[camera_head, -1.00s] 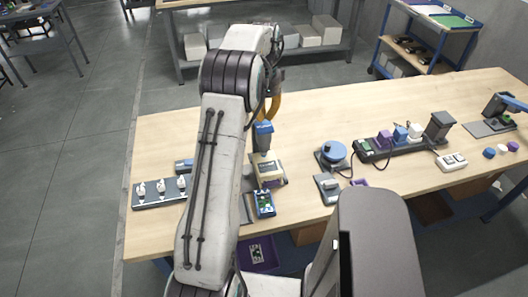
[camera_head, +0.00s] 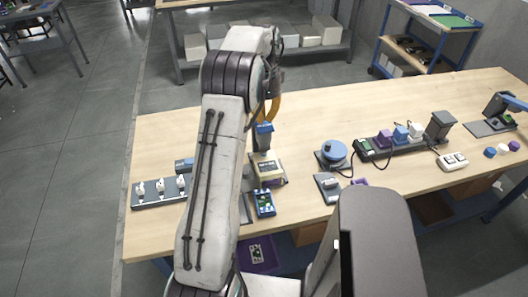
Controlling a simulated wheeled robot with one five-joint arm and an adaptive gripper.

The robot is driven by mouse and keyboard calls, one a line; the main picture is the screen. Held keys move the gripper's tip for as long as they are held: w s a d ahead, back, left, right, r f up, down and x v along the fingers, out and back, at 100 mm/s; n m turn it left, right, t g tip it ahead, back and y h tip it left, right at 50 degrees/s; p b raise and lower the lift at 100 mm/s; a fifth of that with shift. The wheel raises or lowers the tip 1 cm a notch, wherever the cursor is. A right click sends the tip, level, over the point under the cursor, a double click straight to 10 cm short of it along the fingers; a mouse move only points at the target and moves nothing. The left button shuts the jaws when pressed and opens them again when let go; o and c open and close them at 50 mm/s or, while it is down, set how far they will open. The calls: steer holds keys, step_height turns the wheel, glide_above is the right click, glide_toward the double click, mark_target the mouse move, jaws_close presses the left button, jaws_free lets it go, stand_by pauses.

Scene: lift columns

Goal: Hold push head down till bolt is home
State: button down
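A small press stands on the table left of the middle, with a blue cap (camera_head: 264,128) on a grey upright part. Below it is a beige block (camera_head: 268,170), which looks like the push head, low over the press base. My gripper (camera_head: 268,112) is at the blue cap from above, with one curved orange finger showing. It seems to touch the cap. My arm hides the other finger and the left side of the press, so I cannot tell whether it grips. The bolt is not visible.
A blue-framed green board (camera_head: 264,203) lies in front of the press. A grey strip with white pieces (camera_head: 160,191) lies left. A blue round dial (camera_head: 334,151) and a rail of coloured blocks (camera_head: 400,140) stand right. The table's back middle is clear.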

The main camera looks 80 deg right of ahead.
mark_target(264, 125)
steer(key=shift+f+b, duration=1.2)
steer(key=shift+f, duration=0.8)
steer(key=shift+a+f+p, duration=0.1)
steer(key=shift+f+p, duration=0.45)
steer(key=shift+p, duration=0.1)
stand_by(2.8)
steer(key=shift+r, duration=0.2)
stand_by(0.7)
steer(key=shift+r+p, duration=2.55)
steer(key=shift+r, duration=0.2)
steer(key=shift+r+p, duration=0.45)
steer(key=shift+r, duration=0.75)
